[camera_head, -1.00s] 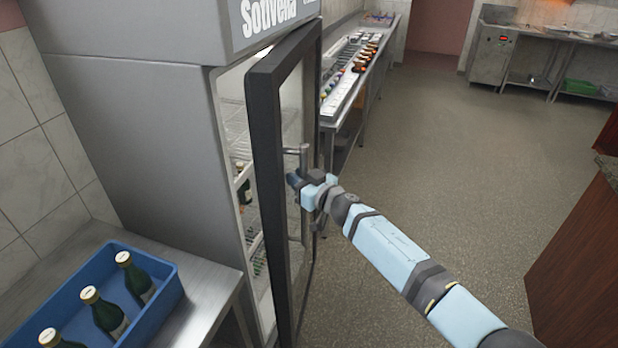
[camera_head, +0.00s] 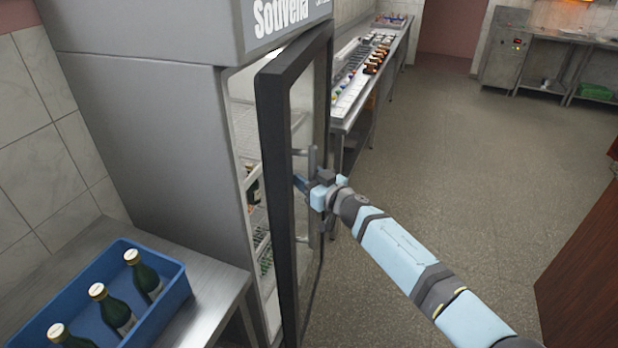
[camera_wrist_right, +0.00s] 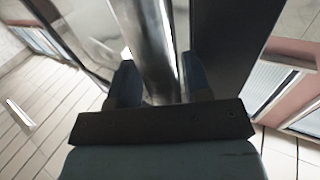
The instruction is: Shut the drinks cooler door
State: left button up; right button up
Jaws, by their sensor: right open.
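The drinks cooler (camera_head: 150,130) is a tall grey cabinet at the left in the head view. Its dark-framed glass door (camera_head: 275,190) stands ajar, with a gap showing lit shelves and bottles inside. A vertical metal bar handle (camera_head: 312,160) is on the door's outer face. My right gripper (camera_head: 308,187) is at the handle, close to the door. In the right wrist view the handle bar (camera_wrist_right: 150,45) runs between the two open fingers (camera_wrist_right: 160,85), with the dark door frame (camera_wrist_right: 232,50) beside it. I cannot tell whether the fingers touch the bar. My left gripper is not in view.
A steel table (camera_head: 205,312) with a blue crate (camera_head: 165,262) of green bottles stands in front of the cooler at the left. A long steel counter (camera_head: 345,122) with condiments is behind the door. The floor (camera_head: 450,150) to the right is open.

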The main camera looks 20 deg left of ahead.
jog(key=shift+s+f, duration=0.1)
jog(key=v, duration=1.3)
jog(key=shift+d, duration=0.4)
jog(key=shift+s, duration=0.1)
